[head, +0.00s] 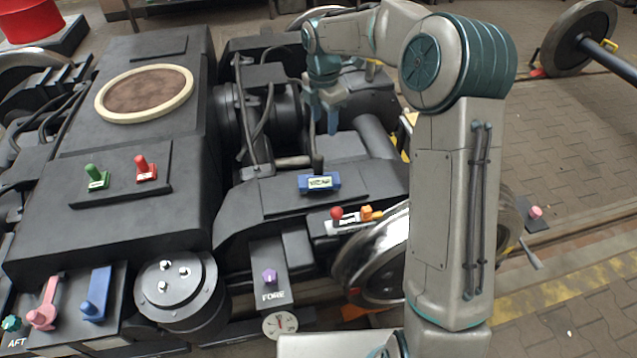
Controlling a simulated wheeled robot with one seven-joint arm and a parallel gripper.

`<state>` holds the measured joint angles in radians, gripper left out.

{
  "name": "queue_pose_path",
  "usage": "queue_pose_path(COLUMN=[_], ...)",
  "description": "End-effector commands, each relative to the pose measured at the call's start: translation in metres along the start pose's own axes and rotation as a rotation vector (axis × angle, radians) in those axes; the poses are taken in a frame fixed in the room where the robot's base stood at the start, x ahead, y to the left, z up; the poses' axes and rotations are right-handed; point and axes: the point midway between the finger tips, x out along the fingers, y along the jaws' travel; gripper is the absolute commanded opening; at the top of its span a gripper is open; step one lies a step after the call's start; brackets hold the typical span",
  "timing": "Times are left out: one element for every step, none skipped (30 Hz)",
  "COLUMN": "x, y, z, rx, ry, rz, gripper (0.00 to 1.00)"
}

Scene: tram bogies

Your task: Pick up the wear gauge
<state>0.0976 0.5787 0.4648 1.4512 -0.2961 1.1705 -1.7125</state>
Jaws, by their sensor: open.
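A small blue block (319,183) with a pale label sits on a dark flat ledge of the bogie (270,197), near the middle of the head view. Its lettering is too small to read surely, but it looks like the wear gauge. A dark upright post shows just behind it. My gripper (322,121) hangs above and behind the block in the picture, with its blue fingers pointing down. The fingers are apart and nothing shows between them. The gripper does not touch the block.
A red knob and orange piece (369,213) stand right of the block by the wheel (375,260). A purple knob (270,277) is on the FORE plate. Green (96,177) and red (145,168) levers stand left. Black hoses (262,125) rise left of my gripper.

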Motion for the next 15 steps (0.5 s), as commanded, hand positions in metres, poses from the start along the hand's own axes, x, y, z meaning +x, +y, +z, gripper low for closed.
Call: queue_pose_path(x=[0.011, 0.013, 0.017, 0.019, 0.021, 0.025, 0.029, 0.033, 0.04, 0.046, 0.052, 0.061, 0.067, 0.073, 0.081], y=[0.007, 0.01, 0.013, 0.015, 0.016, 0.018, 0.018, 0.018, 0.018, 0.018, 0.017, 0.018, 0.017, 0.017, 0.017], z=[0.001, 0.002, 0.003, 0.003, 0.003, 0.003, 0.003, 0.003, 0.002, 0.002, 0.002, 0.002, 0.002, 0.001, 0.001], rx=[-0.043, -0.065, -0.088, -0.104, -0.113, -0.124, -0.129, -0.131, -0.133, -0.132, -0.132, -0.131, -0.13, -0.13, -0.13], ry=[0.012, 0.015, 0.019, 0.022, 0.023, 0.025, 0.027, 0.027, 0.028, 0.028, 0.028, 0.028, 0.028, 0.028, 0.027], rz=[-0.001, 0.0, 0.0, 0.0, 0.001, 0.0, -0.001, -0.002, -0.002, -0.002, -0.003, -0.002, -0.003, -0.003, -0.003], gripper=[0.52, 0.52, 0.52, 0.52, 0.52, 0.52, 0.52, 0.52, 0.52, 0.52, 0.52, 0.52, 0.52, 0.52, 0.52])
